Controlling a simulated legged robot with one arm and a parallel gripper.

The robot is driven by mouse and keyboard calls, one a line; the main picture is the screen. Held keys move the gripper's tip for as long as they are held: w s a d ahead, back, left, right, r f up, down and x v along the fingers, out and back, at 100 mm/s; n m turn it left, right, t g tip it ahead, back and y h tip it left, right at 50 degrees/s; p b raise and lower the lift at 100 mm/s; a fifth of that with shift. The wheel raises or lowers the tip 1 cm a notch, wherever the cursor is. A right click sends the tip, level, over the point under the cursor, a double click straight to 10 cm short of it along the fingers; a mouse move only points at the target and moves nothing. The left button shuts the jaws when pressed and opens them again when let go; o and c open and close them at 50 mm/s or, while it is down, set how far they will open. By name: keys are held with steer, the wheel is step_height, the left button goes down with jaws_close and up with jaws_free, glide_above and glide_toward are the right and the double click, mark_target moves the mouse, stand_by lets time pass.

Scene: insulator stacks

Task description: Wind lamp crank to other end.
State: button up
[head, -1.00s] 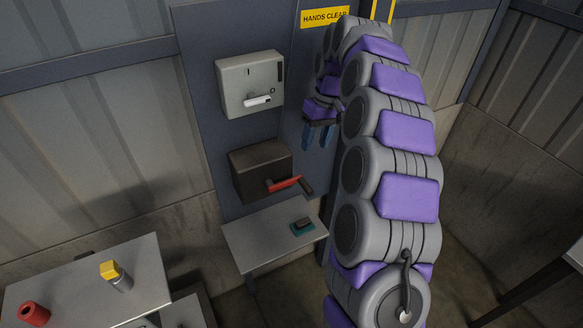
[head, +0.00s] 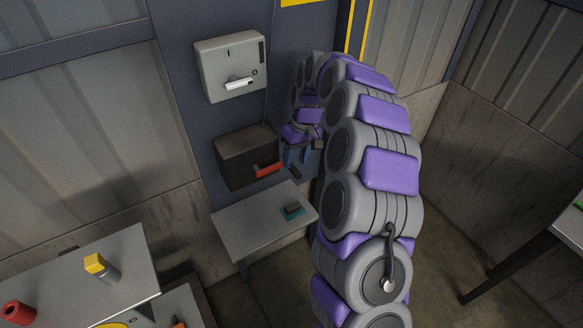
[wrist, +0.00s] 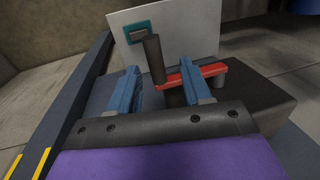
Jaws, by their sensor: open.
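The crank has a red arm (head: 267,169) and a dark handle (head: 296,172) at its right end. It sits on the front of a dark box (head: 240,160) on the wall panel. In the wrist view, the handle (wrist: 153,58) and red arm (wrist: 190,76) lie ahead of my fingers. My gripper (wrist: 162,88) is open, with blue fingers spread. The handle appears in the gap between them; I cannot tell whether either finger touches it. In the head view, my gripper (head: 298,156) is just above the handle, partly hidden by my arm.
A grey switch box (head: 230,68) with a white lever is above the dark box. A small shelf (head: 250,222) below holds a teal-based block (head: 292,211). A table (head: 75,283) at lower left holds a yellow-topped cylinder (head: 102,267) and a red part (head: 18,313).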

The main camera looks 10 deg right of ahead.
mark_target(294, 168)
steer(key=f, duration=0.1)
steer(key=d+f, duration=0.1)
steer(key=f, duration=0.1)
steer(key=shift+s+d+f, duration=0.15)
steer(key=shift+f, duration=0.05)
steer(key=shift+a+f, duration=0.15)
steer(key=shift+a, duration=1.05)
steer(key=shift+c, duration=0.3)
steer(key=shift+d, duration=0.8)
steer(key=c, duration=0.4)
steer(key=shift+d, duration=0.1)
steer(key=shift+c, duration=1.1)
steer(key=shift+a, duration=0.4)
jaws_close()
steer(key=shift+d, duration=0.15)
